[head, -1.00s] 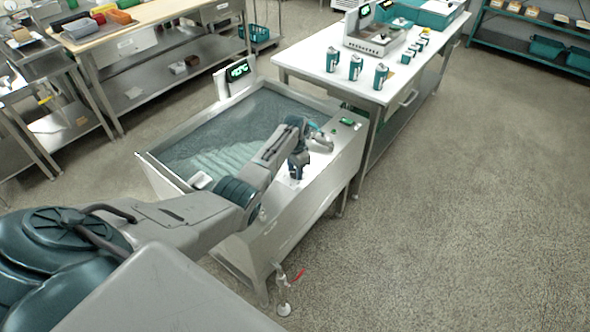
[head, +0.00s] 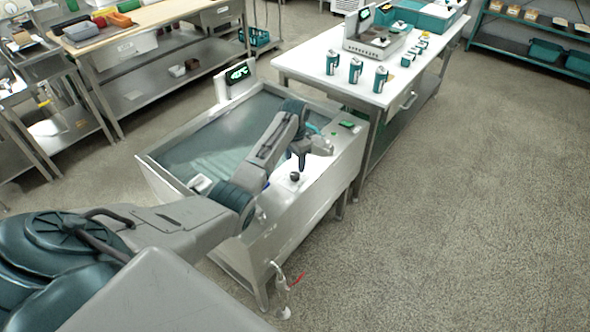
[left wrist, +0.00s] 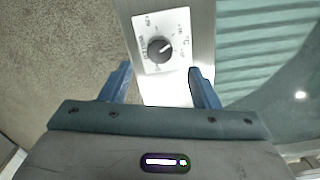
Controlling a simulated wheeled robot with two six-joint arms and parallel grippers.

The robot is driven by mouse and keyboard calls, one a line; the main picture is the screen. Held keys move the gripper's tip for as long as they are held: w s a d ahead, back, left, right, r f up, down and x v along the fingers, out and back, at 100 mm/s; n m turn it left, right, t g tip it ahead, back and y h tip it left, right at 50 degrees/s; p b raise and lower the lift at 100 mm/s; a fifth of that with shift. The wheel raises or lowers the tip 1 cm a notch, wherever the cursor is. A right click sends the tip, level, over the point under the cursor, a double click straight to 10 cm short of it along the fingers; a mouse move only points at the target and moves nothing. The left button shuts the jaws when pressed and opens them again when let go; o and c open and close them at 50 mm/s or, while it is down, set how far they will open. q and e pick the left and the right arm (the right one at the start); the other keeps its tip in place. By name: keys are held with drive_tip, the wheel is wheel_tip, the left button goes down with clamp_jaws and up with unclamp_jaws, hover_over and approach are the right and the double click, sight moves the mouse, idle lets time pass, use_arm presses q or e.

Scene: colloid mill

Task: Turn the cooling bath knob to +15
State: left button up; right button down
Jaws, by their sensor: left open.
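The cooling bath (head: 255,235) is a steel tank of liquid in the middle of the head view. Its black round knob (head: 294,176) sits on a white dial plate on the front rim. In the left wrist view the knob (left wrist: 160,50) shows a pale pointer mark toward the upper right; the dial's small print is too blurred to read. My left gripper (head: 302,163) is open and empty above the rim, beside and apart from the knob. In the left wrist view its blue fingers (left wrist: 160,72) are spread, with the knob just beyond them. My right gripper is out of view.
A lit green display (head: 239,72) stands at the bath's back corner; its digits are unclear. A green switch (head: 346,124) is on the right rim. A white table (head: 310,68) with several cans stands behind right. A tap (head: 278,277) juts from the front. The floor at right is clear.

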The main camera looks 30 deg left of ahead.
sight(295, 175)
use_arm(q)
drive_tip(key=shift+r+b, duration=0.35)
drive_tip(key=shift+r, duration=1.9)
drive_tip(key=shift+f, duration=0.1)
